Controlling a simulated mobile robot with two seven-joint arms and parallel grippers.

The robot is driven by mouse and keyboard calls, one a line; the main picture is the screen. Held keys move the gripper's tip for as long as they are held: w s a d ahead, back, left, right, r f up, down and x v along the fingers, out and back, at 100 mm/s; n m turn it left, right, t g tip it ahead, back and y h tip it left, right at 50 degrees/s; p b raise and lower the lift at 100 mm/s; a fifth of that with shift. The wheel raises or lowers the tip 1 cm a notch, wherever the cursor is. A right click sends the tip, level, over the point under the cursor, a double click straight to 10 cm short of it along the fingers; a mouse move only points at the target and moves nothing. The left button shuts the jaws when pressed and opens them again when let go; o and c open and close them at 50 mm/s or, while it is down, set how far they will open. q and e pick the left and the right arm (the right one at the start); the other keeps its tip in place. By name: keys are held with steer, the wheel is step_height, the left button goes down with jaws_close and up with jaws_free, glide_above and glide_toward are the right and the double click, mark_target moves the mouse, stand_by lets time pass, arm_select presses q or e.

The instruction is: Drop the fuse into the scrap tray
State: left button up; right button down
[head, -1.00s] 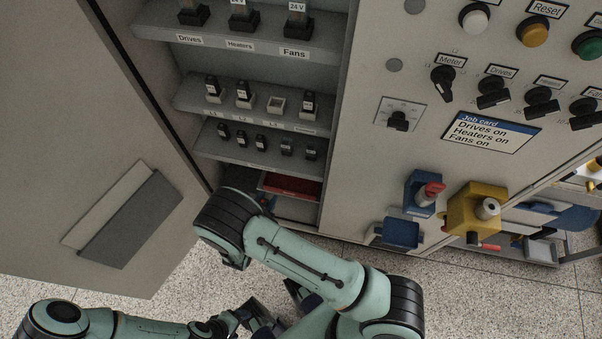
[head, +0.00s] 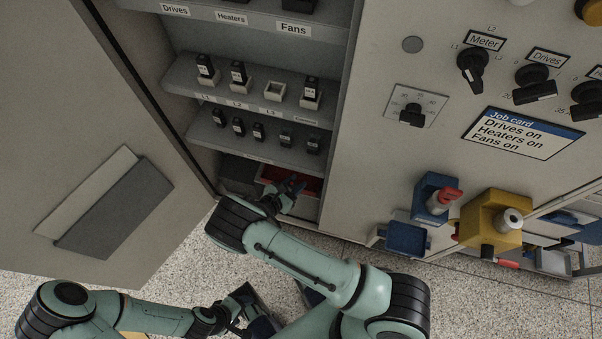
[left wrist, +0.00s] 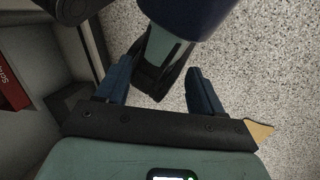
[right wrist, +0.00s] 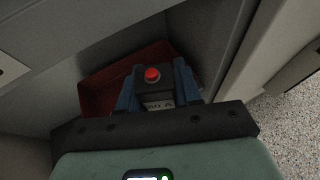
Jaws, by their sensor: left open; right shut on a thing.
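The fuse (right wrist: 154,86) is a dark block with a red button on top and a partly readable label ending in "0 A". It sits between the blue fingers of my right gripper (right wrist: 156,94), which is shut on it. The red scrap tray (right wrist: 95,97) lies below and behind the fuse in the right wrist view. In the head view the tray (head: 310,184) is at the cabinet's bottom, with my right gripper (head: 288,191) at it. My left gripper (left wrist: 163,92) is open and empty over the floor, low in the head view (head: 252,308).
A shelf (head: 180,78) above the tray carries several holders with black fuses; the L3 holder (head: 275,91) is empty. A lower shelf (head: 205,137) holds several small fuses. The open cabinet door (head: 95,120) stands left, the control panel (head: 385,165) right.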

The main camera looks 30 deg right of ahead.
steer(key=w+d, duration=0.4)
steer(key=d, duration=0.1)
steer(key=f+b, duration=0.1)
steer(key=f, duration=0.3)
steer(key=f+b, duration=0.1)
steer(key=f, duration=0.1)
steer(key=shift+w+d+f+b, duration=0.25)
steer(key=shift+w+b, duration=0.05)
steer(key=shift+b, duration=0.05)
steer(key=shift+w+d+f, duration=0.1)
steer(key=shift+w+f, duration=0.05)
steer(key=shift+f, duration=0.2)
arm_select(q)
steer(key=w+a+f+t, duration=0.1)
steer(key=w+a+f, duration=0.1)
steer(key=w+f, duration=0.1)
steer(key=shift+w+f+t+y, duration=0.3)
steer(key=shift+w+f, duration=0.05)
steer(key=shift+w, duration=0.45)
arm_select(e)
steer(key=shift+r, duration=0.1)
arm_select(q)
steer(key=shift+f, duration=0.1)
